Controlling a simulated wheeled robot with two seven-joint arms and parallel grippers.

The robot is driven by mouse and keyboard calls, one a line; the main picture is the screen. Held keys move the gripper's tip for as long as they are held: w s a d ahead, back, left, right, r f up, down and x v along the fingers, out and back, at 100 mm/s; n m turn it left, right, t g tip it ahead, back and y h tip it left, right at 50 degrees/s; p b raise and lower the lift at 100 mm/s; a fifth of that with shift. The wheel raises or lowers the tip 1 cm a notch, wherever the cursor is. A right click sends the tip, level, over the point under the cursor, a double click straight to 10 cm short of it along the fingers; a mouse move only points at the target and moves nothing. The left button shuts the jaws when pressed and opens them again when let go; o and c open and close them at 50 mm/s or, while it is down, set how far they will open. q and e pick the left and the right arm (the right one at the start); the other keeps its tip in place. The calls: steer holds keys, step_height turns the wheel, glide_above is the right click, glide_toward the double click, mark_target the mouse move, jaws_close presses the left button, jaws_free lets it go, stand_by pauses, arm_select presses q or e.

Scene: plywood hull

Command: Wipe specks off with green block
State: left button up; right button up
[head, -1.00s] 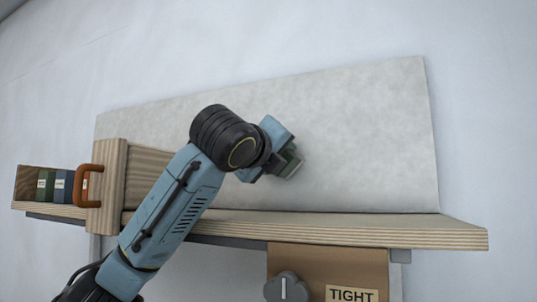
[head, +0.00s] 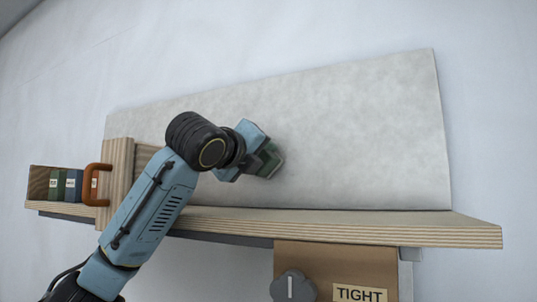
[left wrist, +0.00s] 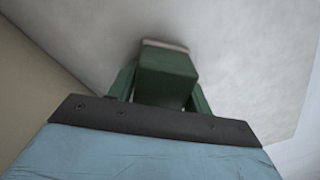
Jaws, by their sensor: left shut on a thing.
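My left gripper (head: 258,158) is shut on the green block (head: 272,166), with the block's pale face turned to the grey-white panel (head: 370,130). In the left wrist view the green block (left wrist: 168,73) sits between the fingers, its pale edge close against the panel (left wrist: 235,60). Whether it touches the panel is hard to tell. I make out no clear specks on the visible panel; the part behind my arm and the block is hidden. My right gripper is in neither view.
A plywood shelf (head: 400,225) runs along the panel's foot. Below hang a brown board with a grey knob (head: 292,287) and a "TIGHT" label (head: 359,293).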

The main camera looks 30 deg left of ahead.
arm_select(q)
steer(key=a, duration=0.7)
steer(key=shift+s+a+f, duration=0.2)
steer(key=shift+s+a, duration=0.05)
steer(key=shift+s, duration=0.1)
stand_by(0.4)
steer(key=shift+s+d, duration=0.2)
steer(key=shift+s, duration=1.2)
steer(key=shift+s+d, duration=0.15)
steer(key=shift+s, duration=1.25)
steer(key=shift+s, duration=0.2)
steer(key=s, duration=0.2)
steer(key=shift+s+d, duration=0.2)
steer(key=shift+s, duration=0.15)
steer(key=shift+w, duration=0.1)
